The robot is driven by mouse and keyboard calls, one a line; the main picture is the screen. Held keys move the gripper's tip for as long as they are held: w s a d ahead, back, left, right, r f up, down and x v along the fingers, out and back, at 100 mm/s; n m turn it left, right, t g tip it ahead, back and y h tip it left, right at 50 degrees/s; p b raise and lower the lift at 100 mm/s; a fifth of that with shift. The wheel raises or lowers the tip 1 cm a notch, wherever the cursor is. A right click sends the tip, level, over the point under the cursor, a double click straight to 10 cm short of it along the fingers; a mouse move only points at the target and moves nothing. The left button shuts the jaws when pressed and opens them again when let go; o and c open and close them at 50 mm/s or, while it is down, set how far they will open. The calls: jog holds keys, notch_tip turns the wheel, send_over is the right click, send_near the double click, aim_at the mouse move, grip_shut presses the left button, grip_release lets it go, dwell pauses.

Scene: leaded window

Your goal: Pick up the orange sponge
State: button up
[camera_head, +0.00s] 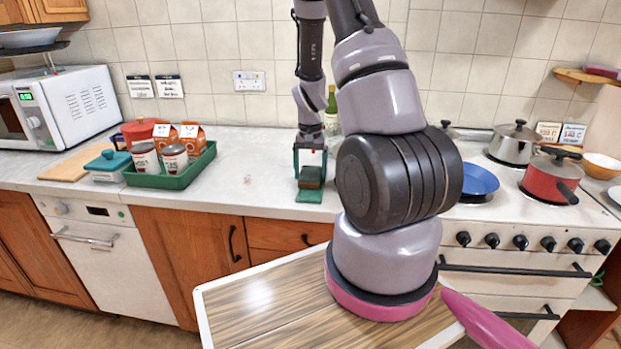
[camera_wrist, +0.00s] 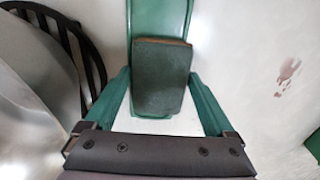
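A small block that looks like the sponge (camera_head: 311,174) lies on a narrow green dish (camera_head: 309,197) on the counter. Its top is dark green and only a thin brownish-orange edge shows, so little orange is visible. It also shows in the wrist view (camera_wrist: 161,85), with the green dish (camera_wrist: 158,18) beyond it. My gripper (camera_head: 310,172) points down over it with green fingers spread. In the wrist view the fingertips (camera_wrist: 160,74) lie either side of the block, with no clear grip on it. I cannot tell whether either finger touches it.
A green tray (camera_head: 196,172) with cans and cartons stands to the left. A blue plate (camera_head: 478,179) and pots, including a red one (camera_head: 549,180), are on the cooker to the right. A bottle (camera_head: 332,108) stands behind my gripper. A black rack-like thing (camera_wrist: 88,45) is in the wrist view.

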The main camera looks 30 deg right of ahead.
aim_at(310, 173)
jog(key=c, duration=0.9)
notch_tip(310, 173, up, 10)
jog(key=shift+r, duration=0.1)
